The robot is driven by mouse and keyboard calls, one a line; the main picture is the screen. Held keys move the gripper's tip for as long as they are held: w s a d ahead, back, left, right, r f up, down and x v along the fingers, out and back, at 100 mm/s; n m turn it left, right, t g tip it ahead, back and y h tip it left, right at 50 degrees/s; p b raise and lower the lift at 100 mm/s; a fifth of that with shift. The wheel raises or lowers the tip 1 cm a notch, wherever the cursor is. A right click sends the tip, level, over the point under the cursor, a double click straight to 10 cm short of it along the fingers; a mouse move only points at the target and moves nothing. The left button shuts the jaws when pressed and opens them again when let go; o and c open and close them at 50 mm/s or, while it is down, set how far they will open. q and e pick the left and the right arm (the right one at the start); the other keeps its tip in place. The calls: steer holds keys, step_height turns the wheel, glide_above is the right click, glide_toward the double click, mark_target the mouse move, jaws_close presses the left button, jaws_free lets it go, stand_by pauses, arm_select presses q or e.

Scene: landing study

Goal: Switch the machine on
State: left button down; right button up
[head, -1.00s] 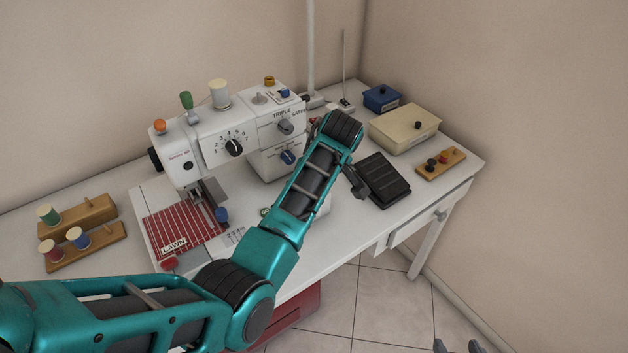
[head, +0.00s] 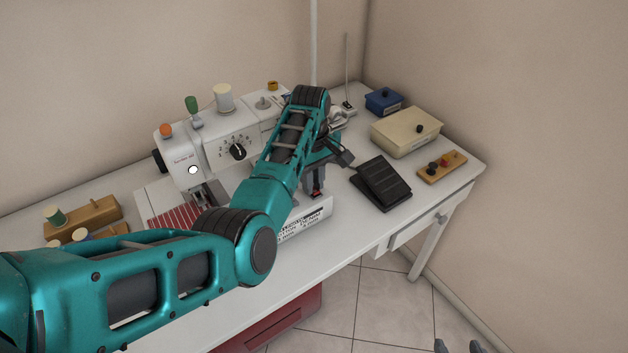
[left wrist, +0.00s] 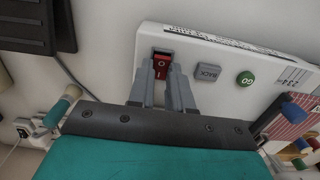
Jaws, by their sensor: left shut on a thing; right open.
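The white sewing machine (head: 225,150) stands on the table, partly hidden behind my left arm. A round lamp (head: 193,169) on its front glows bright white. In the left wrist view a red rocker switch (left wrist: 162,64), marked O and I, sits at the end of the machine's base (left wrist: 225,62). My left gripper (left wrist: 162,80) is at this switch, its fingertips close together over it, and is shut on it. In the head view this gripper (head: 317,190) is low at the machine's right end. My right gripper (head: 458,346) shows only its fingertips, apart and empty, at the bottom edge.
A grey BACK button (left wrist: 207,74) and a green GO button (left wrist: 245,78) sit beside the switch. A black foot pedal (head: 382,184), a cream box (head: 405,133), a blue box (head: 383,101) and a wooden spool rack (head: 442,167) stand on the table's right side.

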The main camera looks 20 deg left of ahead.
arm_select(q)
steer(key=c, duration=1)
jaws_free()
steer(key=shift+c, duration=0.2)
